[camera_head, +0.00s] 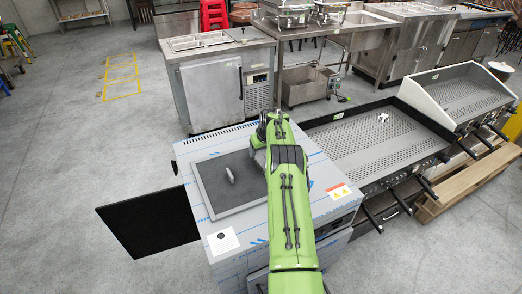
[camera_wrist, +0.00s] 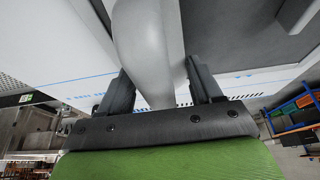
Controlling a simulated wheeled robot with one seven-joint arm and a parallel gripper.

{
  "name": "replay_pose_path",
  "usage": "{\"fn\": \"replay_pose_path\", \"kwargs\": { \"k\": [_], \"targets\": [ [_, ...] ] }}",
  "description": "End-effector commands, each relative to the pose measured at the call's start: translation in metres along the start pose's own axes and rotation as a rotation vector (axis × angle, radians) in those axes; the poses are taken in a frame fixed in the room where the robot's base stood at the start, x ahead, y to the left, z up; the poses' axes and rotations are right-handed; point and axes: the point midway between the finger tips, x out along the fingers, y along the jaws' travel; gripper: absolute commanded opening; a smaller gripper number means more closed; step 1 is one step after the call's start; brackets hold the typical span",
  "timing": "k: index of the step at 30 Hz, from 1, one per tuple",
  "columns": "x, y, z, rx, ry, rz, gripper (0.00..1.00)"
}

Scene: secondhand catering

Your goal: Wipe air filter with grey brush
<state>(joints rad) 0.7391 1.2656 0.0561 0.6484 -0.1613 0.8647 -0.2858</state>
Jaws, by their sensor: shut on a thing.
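A square dark grey panel with a lighter frame (camera_head: 205,200), which looks like the air filter, lies on top of the steel appliance. A corner of it shows in the wrist view (camera_wrist: 252,25). My gripper (camera_wrist: 160,85) is shut on a smooth, rounded light grey thing, which I take for the grey brush (camera_wrist: 148,40). In the head view my arm hides the fingers. A small grey piece (camera_head: 229,175) shows over the panel and may be part of the brush. Whether it touches the panel I cannot tell. The bristles are not visible.
The steel appliance top (camera_head: 322,180) carries a small white square (camera_head: 222,241) near its front left. A black panel (camera_head: 145,220) sticks out to the left. A griddle (camera_head: 370,145) stands at the right, with a steel cabinet (camera_head: 212,90) behind.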

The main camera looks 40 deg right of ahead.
Motion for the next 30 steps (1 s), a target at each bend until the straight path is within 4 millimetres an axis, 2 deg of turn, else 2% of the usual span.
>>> {"fn": "replay_pose_path", "kwargs": {
  "k": [6,12,19,26,30],
  "targets": [
    [-0.004,0.001,0.023,0.004,0.000,0.001,0.40],
    [-0.009,0.001,0.031,0.004,0.000,0.002,0.40],
    [-0.018,0.001,0.053,0.003,-0.001,0.001,0.40],
    [-0.024,0.001,0.062,0.004,0.000,0.001,0.40],
    [-0.028,0.001,0.075,0.004,0.002,0.002,0.40]
  ]
}}
